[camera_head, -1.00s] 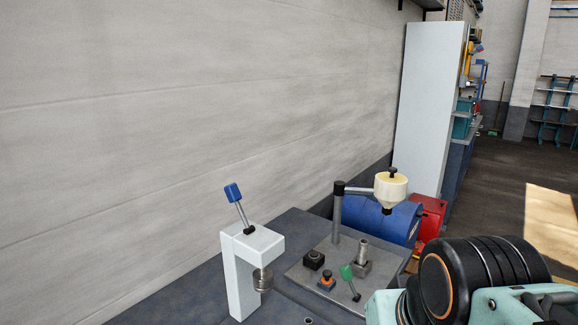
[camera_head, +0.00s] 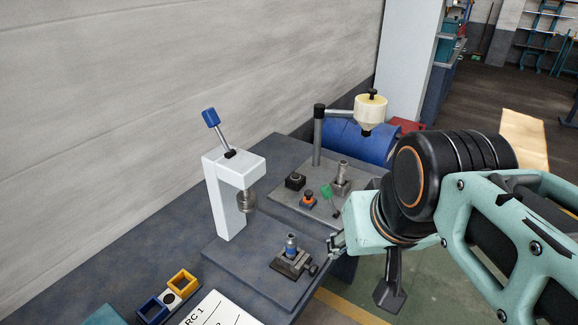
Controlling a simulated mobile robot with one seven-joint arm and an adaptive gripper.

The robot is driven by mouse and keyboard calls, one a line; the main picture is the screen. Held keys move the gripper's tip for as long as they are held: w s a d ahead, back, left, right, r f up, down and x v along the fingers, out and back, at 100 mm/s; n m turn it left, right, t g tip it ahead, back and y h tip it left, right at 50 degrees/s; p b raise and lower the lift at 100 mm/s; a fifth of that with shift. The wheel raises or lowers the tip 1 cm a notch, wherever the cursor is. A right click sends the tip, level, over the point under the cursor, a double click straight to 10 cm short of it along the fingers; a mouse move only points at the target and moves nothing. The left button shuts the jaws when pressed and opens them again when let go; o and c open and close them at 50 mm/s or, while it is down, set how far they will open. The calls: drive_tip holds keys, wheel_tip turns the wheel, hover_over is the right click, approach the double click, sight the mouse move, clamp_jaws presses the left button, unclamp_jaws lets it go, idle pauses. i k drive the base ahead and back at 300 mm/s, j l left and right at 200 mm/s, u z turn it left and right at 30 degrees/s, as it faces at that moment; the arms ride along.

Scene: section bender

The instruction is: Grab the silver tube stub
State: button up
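A short upright silver tube (camera_head: 343,168) stands in a grey block on the back plate, to the left of my arm. A second small upright piece, a stub with a blue band (camera_head: 291,246), sits in a dark clamp block (camera_head: 291,263) on the front plate. I cannot tell for certain which is the silver tube stub. My gripper (camera_head: 337,243) shows only as a small grey part at the left end of my teal wrist, right of the clamp block and apart from it. Its fingers are too small and hidden to read.
A white press (camera_head: 226,195) with a blue-knobbed lever stands on the bench at left. Blue and yellow square holders (camera_head: 167,297) and a white card (camera_head: 222,310) lie at front.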

sight(291, 240)
drive_tip(key=u, duration=0.35)
drive_tip(key=j+z, duration=0.1)
drive_tip(key=i+l+u, duration=0.1)
drive_tip(key=u, duration=0.15)
drive_tip(key=i+l+u, duration=0.15)
drive_tip(key=u, duration=0.15)
drive_tip(key=k+u, duration=0.25)
drive_tip(key=k+j, duration=0.15)
drive_tip(key=k, duration=0.35)
drive_tip(key=i+l, duration=0.2)
drive_tip(key=i, duration=0.25)
drive_tip(key=i+l, duration=0.2)
drive_tip(key=i, duration=0.25)
